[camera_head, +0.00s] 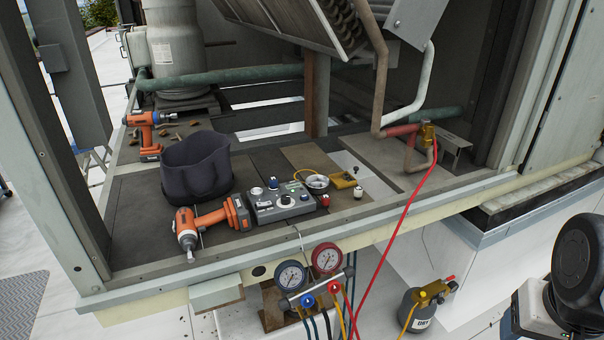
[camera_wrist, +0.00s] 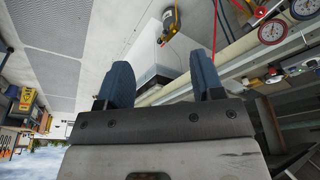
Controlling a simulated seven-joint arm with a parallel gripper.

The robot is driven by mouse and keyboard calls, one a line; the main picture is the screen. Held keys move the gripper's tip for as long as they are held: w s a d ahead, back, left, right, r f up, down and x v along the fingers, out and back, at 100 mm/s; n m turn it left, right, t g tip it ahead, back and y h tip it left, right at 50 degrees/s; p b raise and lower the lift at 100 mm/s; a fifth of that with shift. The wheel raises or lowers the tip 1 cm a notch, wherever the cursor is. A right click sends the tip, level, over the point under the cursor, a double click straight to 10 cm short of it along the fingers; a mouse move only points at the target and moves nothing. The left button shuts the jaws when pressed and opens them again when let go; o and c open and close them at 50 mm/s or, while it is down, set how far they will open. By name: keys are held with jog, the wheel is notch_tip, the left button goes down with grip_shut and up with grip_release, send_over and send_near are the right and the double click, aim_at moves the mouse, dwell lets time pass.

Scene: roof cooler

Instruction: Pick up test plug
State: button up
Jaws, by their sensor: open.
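I cannot tell for sure which piece is the test plug. Two small candidates stand on the deck right of the grey control box (camera_head: 280,205): a pale knob-like piece with a brass-coloured base (camera_head: 358,191) and a red-topped piece (camera_head: 324,201). Both seem upright, and nothing holds them. My gripper (camera_wrist: 160,72) shows in the wrist view with its two blue fingers wide apart and nothing between them. It is away from the deck; the control box shows at the right of that view (camera_wrist: 298,68). The head view shows only part of my arm, at lower right.
Beside the candidates are an orange driver (camera_head: 212,220), a dark bag (camera_head: 196,165), a small dish (camera_head: 317,183) and a yellow device (camera_head: 343,180). Gauges (camera_head: 308,268) and a red hose (camera_head: 400,222) hang at the front edge. A canister (camera_head: 418,310) stands below.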

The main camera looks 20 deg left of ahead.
jog(key=w+a+r+n+h, duration=0.1)
jog(key=w+a+n+h, duration=0.1)
jog(key=w+a+n, duration=0.75)
jog(key=w+a+r+n+h, duration=0.25)
jog(key=w+a, duration=0.25)
jog(key=w, duration=1)
jog(key=n+t+h, duration=0.3)
jog(key=n+t, duration=0.3)
jog(key=n, duration=0.8)
send_over(272, 179)
jog(key=s+d, duration=0.4)
jog(key=d, duration=0.3)
notch_tip(272, 179, down, 13)
jog(key=shift+s+a, duration=0.1)
jog(key=shift+s, duration=0.05)
jog(key=a+f+n+t, duration=0.1)
jog(key=a, duration=0.2)
jog(key=s+a+f+n, duration=0.1)
jog(key=a+f, duration=0.1)
jog(key=a, duration=0.2)
jog(key=a+f+n+t, duration=0.1)
jog(key=a, duration=0.2)
jog(key=shift+s+a+f+t, duration=0.15)
jog(key=shift+a+t, duration=0.1)
jog(key=shift+t, duration=0.05)
jog(key=shift+x, duration=1.3)
